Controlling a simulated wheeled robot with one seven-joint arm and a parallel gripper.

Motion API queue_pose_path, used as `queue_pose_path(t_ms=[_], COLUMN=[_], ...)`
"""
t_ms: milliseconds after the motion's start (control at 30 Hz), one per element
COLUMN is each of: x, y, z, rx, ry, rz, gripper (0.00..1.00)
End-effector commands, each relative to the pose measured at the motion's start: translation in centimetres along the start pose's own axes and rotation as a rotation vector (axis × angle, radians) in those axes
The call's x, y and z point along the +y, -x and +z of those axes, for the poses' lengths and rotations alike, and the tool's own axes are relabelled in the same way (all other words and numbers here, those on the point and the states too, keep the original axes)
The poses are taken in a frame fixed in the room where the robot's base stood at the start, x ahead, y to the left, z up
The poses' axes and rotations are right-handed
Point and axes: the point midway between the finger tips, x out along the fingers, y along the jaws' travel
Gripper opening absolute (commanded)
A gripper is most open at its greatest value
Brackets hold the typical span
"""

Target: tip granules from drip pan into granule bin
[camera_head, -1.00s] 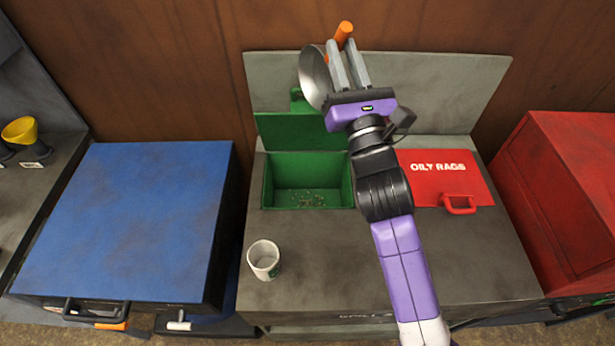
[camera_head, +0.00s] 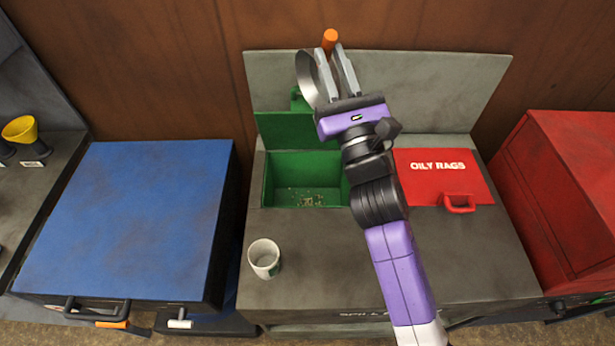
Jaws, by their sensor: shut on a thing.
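My gripper (camera_head: 335,60) is shut on the orange handle (camera_head: 330,39) of the metal drip pan (camera_head: 308,78). The pan is tilted steeply on edge, to the left of the fingers and above the back of the green granule bin (camera_head: 266,180). The inside of the pan is turned away, so I cannot tell if it holds anything. The bin is open, with its green lid (camera_head: 285,130) raised at the back. Scattered granules (camera_head: 308,197) lie on the bin's floor. My wrist and arm hide the bin's right edge.
A closed red OILY RAGS lid (camera_head: 440,172) lies right of the bin. A white cup (camera_head: 264,258) stands on the grey bench (camera_head: 320,265) in front. A blue cabinet (camera_head: 125,220) is at left, a red one (camera_head: 575,190) at right. A grey panel (camera_head: 430,90) stands behind.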

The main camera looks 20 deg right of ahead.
Motion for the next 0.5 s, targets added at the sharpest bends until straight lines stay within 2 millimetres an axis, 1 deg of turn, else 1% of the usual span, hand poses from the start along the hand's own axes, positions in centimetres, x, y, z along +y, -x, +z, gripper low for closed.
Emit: queue_pose_path(t_ms=[500], x=[1.2], y=[0.6], z=[-0.5], rx=[-0.017], ry=[0.061], rz=[0.031], gripper=[0.00])
